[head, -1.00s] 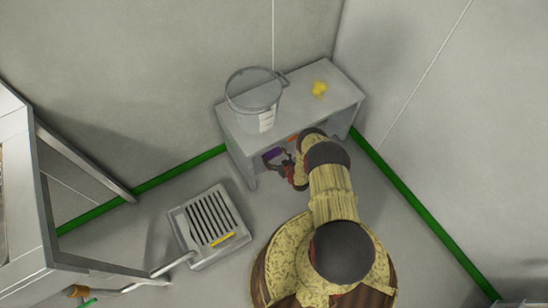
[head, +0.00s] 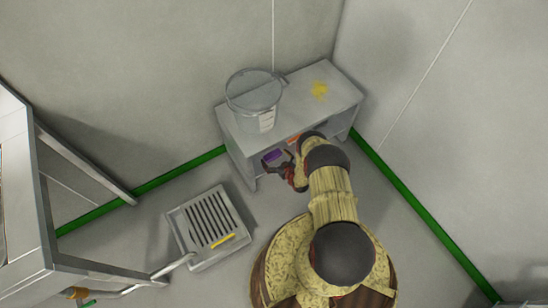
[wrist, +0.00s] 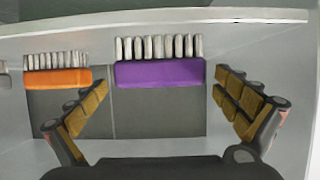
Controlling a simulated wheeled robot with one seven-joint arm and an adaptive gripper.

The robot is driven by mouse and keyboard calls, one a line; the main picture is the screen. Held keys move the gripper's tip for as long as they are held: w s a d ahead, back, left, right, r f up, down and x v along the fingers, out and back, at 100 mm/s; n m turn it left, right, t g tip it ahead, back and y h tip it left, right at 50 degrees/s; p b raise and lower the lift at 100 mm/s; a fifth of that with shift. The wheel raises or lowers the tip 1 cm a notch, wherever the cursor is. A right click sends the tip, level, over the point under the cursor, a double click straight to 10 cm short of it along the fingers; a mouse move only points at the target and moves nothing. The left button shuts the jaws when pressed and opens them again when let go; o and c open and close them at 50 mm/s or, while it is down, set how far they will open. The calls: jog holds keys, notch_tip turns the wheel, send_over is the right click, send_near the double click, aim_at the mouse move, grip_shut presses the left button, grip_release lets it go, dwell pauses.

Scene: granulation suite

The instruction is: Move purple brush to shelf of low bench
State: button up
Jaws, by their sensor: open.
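The purple brush (head: 273,155) is under the top of the low bench (head: 300,115), at the shelf level near its front left. In the wrist view the purple brush (wrist: 160,73) lies with its pale bristles toward the top of the picture, and it appears to rest on the bench's shelf (wrist: 200,151). My gripper (head: 279,166) is open at the bench's front opening. In the wrist view its fingers (wrist: 160,88) are spread wide on either side of the brush, with a gap on both sides. Neither finger visibly touches it.
An orange brush (wrist: 57,78) lies left of the purple one, close to my left finger. A grey bucket (head: 254,100) and a yellow patch (head: 319,89) are on the bench top. A slatted grey unit (head: 209,224) stands on the floor at left. Walls close in behind the bench.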

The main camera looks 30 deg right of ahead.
jog(key=shift+r, duration=0.15)
jog(key=p+v, duration=0.4)
jog(key=v, duration=0.8)
